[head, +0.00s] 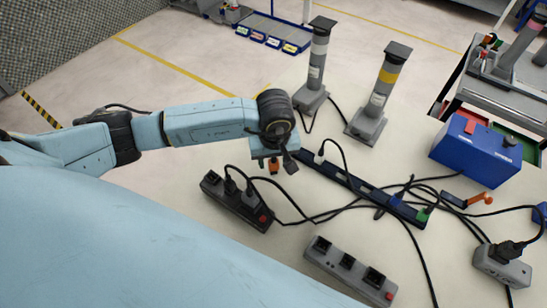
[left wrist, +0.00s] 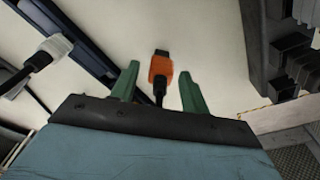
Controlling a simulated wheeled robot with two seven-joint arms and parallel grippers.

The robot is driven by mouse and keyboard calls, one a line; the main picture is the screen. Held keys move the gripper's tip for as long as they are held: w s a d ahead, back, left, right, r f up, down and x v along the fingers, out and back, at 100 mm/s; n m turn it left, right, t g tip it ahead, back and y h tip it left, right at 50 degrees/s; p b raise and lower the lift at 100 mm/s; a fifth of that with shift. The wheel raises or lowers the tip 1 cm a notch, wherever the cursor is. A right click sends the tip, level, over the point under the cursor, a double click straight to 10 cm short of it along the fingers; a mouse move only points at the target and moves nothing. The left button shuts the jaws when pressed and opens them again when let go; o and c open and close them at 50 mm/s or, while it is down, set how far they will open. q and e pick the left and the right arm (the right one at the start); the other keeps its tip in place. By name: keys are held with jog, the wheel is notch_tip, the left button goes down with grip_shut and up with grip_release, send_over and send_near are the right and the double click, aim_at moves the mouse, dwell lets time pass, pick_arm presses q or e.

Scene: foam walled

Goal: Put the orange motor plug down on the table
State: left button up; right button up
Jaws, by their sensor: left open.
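The orange motor plug (left wrist: 161,68) shows in the left wrist view, with a dark tip and a black cable end running back toward the gripper. It lies between and slightly beyond the two green fingers of my left gripper (left wrist: 158,88), with a visible gap on each side. The fingers are open. In the head view a small orange part of the plug (head: 273,165) shows just under my left gripper (head: 268,168), over the pale table (head: 215,155). Whether the plug rests on the table is hard to tell. My right gripper is not in view.
A black power strip (head: 236,203) lies near the gripper, and a long dark strip (head: 345,180) runs to its right. Black cables cross the table. Two grey posts (head: 318,65) (head: 380,95) stand behind. A blue box (head: 475,150) and grey sockets (head: 348,272) are farther right.

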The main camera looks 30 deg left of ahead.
pick_arm(q)
jog(key=shift+r, duration=0.25)
notch_tip(320, 180, up, 12)
jog(key=s, duration=0.1)
jog(key=shift+d, duration=0.4)
jog(key=shift+s+f, duration=0.15)
